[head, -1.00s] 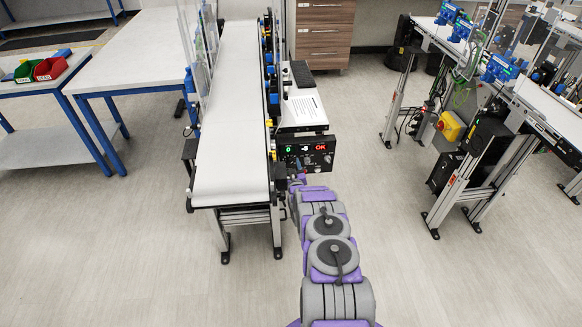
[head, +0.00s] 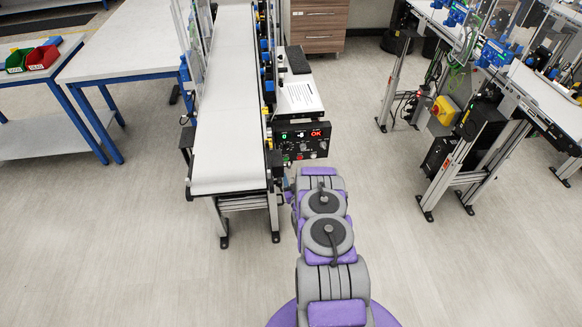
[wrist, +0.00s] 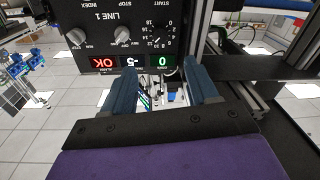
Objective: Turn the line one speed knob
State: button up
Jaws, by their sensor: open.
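The black LINE 1 control panel (head: 303,140) is mounted on the right side of the near conveyor's front end. In the wrist view it appears upside down, with several knobs and lit displays. A pointer knob ringed by a numbered scale (wrist: 160,40) sits above the green 0 display (wrist: 163,61); its label is not readable. In the head view my arm hides the gripper.
The white conveyor belt (head: 228,100) runs away left of the panel. A white shelf with a paper sheet (head: 300,97) is behind the panel. A second line with a yellow box (head: 444,111) stands right. Tables with red and green bins (head: 42,58) are left. Open floor lies between.

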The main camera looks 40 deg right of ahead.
jog(key=shift+v, duration=1.65)
